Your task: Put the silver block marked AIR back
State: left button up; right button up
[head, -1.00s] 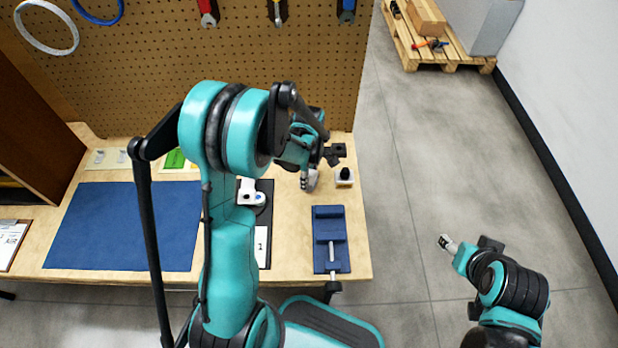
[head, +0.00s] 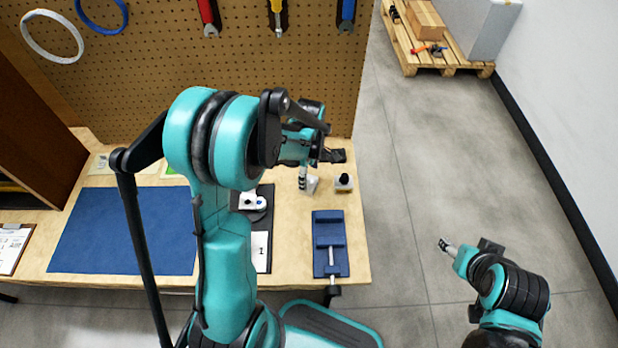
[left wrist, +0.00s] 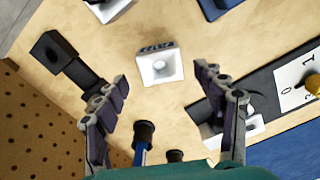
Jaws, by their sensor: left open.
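A small silver-white block (left wrist: 160,68) with a square recess lies on the table in the left wrist view. Dark marks run along its far side, too small to read, so I cannot confirm AIR. In the head view this block (head: 312,184) shows beside my left fingertips. My left gripper (head: 303,180) is open and empty, pointing down; in the left wrist view its two fingers (left wrist: 160,80) stand wide apart, with the block between and beyond them. A black plate (head: 262,222) bears a white fitting (head: 252,201), partly hidden by my left arm. My right gripper (head: 445,245) hangs off the table, over the floor.
A pale block with a black knob (head: 344,182) stands right of the silver block. A blue vise (head: 328,243) sits at the front right edge. A blue mat (head: 120,235) covers the left. A black object (left wrist: 70,65) lies near the pegboard (left wrist: 30,125).

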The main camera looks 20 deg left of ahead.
aim_at(309, 185)
pick_arm(q)
jog(key=s+d+r+m+t+p, duration=0.15)
jog(key=s+r+m, duration=0.25)
jog(key=r, duration=0.4)
jog(key=s+d+r+m+t+p, duration=0.1)
jog(key=s+d+r+m+t, duration=0.15)
jog(key=r+m, duration=0.4)
jog(key=s+d+r+m+t, duration=0.2)
jog(key=s+r+m+t, duration=0.1)
jog(key=s+m, duration=0.4)
jog(key=shift+s+r+m, duration=0.35)
jog(key=shift+r+m, duration=0.05)
jog(key=shift+m, duration=0.15)
